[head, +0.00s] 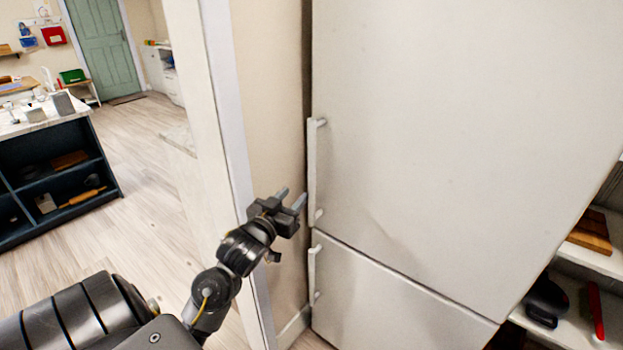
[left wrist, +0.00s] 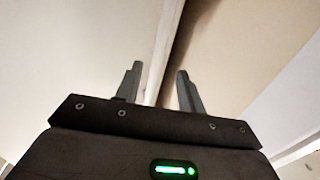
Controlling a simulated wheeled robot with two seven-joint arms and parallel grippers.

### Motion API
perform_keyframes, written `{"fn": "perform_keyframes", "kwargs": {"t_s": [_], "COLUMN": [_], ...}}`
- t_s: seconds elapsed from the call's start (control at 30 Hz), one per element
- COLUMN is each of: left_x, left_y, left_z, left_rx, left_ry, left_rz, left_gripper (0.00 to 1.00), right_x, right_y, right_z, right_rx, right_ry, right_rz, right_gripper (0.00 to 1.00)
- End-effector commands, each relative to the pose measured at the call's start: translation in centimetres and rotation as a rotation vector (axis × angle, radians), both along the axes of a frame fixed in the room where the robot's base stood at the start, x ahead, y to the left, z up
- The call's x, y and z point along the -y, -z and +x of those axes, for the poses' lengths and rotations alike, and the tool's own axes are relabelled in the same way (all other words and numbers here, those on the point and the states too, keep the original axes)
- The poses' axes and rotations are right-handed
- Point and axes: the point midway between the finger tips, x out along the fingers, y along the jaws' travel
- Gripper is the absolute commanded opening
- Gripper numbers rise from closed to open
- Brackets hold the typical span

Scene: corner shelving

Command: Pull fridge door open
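The white fridge shows in the head view with its upper door (head: 450,130) closed. A vertical bar handle (head: 312,165) runs along that door's left edge. The lower door (head: 375,300) is also closed and has a shorter handle (head: 313,275). My left gripper (head: 292,196) is just left of the lower part of the upper handle, pointing towards it. In the left wrist view the fingers (left wrist: 158,80) are spread, and a pale upright strip (left wrist: 165,55) shows between them. I cannot tell whether they touch the handle. My right gripper is not in view.
Shelves with a wooden board (head: 591,232) and a dark appliance (head: 546,301) are at the right. A dark counter unit (head: 58,170) and open floor lie farther left.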

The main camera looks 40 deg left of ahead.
Motion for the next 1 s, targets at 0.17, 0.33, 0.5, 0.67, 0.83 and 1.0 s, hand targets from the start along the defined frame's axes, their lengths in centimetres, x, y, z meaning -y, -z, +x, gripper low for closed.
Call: {"fn": "perform_keyframes", "kwargs": {"t_s": [0.17, 0.33, 0.5, 0.67, 0.83, 1.0], "left_x": [-0.2, -0.9, -1.5, -2.0, -2.3, -2.3], "left_y": [-0.1, -0.1, -0.1, 0.0, 0.1, 0.1], "left_z": [1.0, 3.9, 7.0, 9.2, 10.4, 10.6], "left_rx": [0.001, -0.001, 0.0, -0.001, -0.002, -0.001], "left_ry": [0.0, 0.0, 0.0, 0.0, 0.0, 0.0], "left_rz": [-0.002, -0.002, -0.003, -0.002, -0.002, -0.001], "left_gripper": [0.39, 0.39, 0.39, 0.39, 0.39, 0.39], "right_x": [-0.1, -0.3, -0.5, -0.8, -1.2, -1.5], "right_y": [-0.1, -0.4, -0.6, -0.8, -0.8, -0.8], "right_z": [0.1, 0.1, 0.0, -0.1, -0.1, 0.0], "right_rx": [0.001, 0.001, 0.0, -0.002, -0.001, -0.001], "right_ry": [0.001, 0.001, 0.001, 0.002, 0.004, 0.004], "right_rz": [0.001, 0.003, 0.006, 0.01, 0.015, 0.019], "right_gripper": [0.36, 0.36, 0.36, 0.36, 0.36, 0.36]}}
